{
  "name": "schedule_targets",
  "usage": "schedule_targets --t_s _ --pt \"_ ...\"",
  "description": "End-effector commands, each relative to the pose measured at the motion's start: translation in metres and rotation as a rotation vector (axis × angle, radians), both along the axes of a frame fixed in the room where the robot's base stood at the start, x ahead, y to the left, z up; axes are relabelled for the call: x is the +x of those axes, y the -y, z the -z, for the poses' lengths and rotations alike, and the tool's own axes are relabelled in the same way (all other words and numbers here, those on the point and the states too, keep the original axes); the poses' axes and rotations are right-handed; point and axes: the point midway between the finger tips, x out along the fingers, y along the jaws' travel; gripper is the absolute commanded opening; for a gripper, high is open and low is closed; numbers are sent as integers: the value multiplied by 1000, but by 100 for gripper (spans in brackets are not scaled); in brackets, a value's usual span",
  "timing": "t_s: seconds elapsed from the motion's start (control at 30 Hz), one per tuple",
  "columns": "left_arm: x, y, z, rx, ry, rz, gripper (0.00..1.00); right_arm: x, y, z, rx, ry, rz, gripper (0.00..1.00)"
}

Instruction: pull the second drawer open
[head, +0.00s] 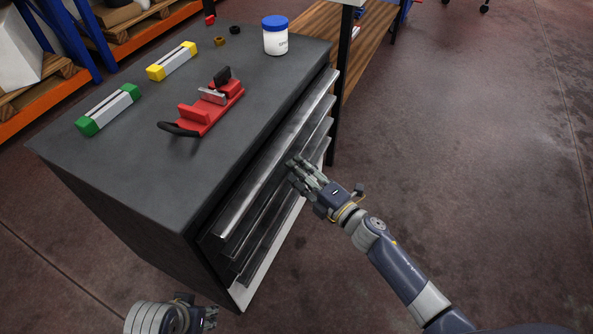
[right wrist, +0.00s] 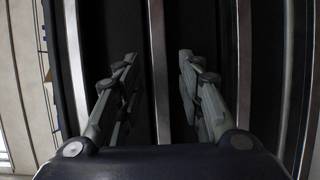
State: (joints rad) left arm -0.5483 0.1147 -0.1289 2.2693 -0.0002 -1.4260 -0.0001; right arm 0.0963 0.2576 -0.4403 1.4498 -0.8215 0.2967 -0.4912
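The grey cabinet (head: 150,150) has a front with several drawers, each with a long metal handle strip. The top strip (head: 275,150) is the uppermost, and the second drawer's strip (head: 318,120) runs just below it. All drawers look closed or nearly so. My right gripper (head: 297,168) is at the middle of the drawer front, covering part of the lower strips. In the right wrist view its fingers (right wrist: 157,62) are open, one on each side of a metal strip (right wrist: 159,70); contact is not visible. My left gripper (head: 207,316) is low, near the cabinet's near corner.
On the cabinet top are a red vise-like tool (head: 205,110), a green-ended block (head: 108,109), a yellow-ended block (head: 172,61) and a blue-lidded white jar (head: 275,38). A wooden-shelved bench (head: 330,30) stands behind. The floor (head: 470,150) to the right is clear.

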Motion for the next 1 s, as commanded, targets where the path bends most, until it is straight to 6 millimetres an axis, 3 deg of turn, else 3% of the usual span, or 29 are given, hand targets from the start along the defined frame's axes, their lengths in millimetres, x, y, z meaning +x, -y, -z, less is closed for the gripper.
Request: schedule_targets --t_s 0.4,0.57,0.83,1.0 --pt "0 0 -6 0 3 -1 40 8 -6 0 -1 -1 1 35" --pt "0 0 -6 0 3 -1 40 8 -6 0 -1 -1 1 1" --pt "0 0 -6 0 4 -1 40 8 -5 0 -1 -1 1 0" --pt "1 0 -4 -1 8 -1 40 1 6 1 -3 -2 1 0"
